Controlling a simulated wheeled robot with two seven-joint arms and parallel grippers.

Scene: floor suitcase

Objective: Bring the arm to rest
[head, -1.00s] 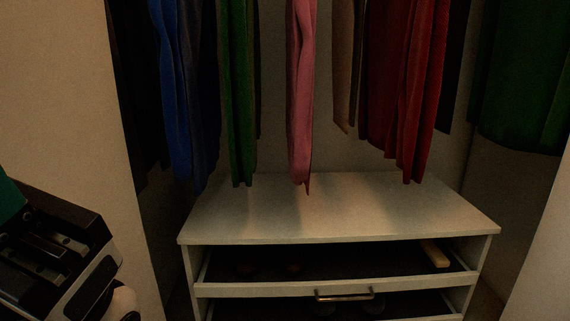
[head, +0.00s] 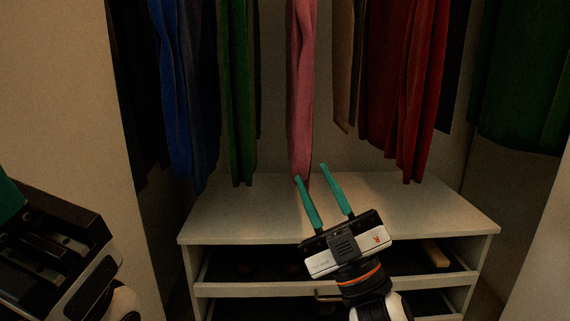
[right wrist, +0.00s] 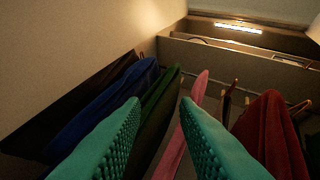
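My right gripper (head: 312,186) is in the middle of the head view, in front of the white dresser (head: 225,218). Its two green fingers stand apart with nothing between them and point up toward the hanging clothes. In the right wrist view the open fingers (right wrist: 160,125) frame the clothes beyond. A pink garment (head: 301,90) hangs just behind the fingertips; I cannot tell whether they touch. My left gripper (head: 12,200) is at the left edge of the head view, mostly cut off, with only a bit of green showing.
Blue (head: 172,100), green (head: 238,100) and red (head: 405,90) garments hang above the dresser. Its upper drawer (head: 240,289) stands partly open, with a light wooden block (head: 435,254) at its right. Closet walls (head: 70,90) close in the sides. The dresser top is bare.

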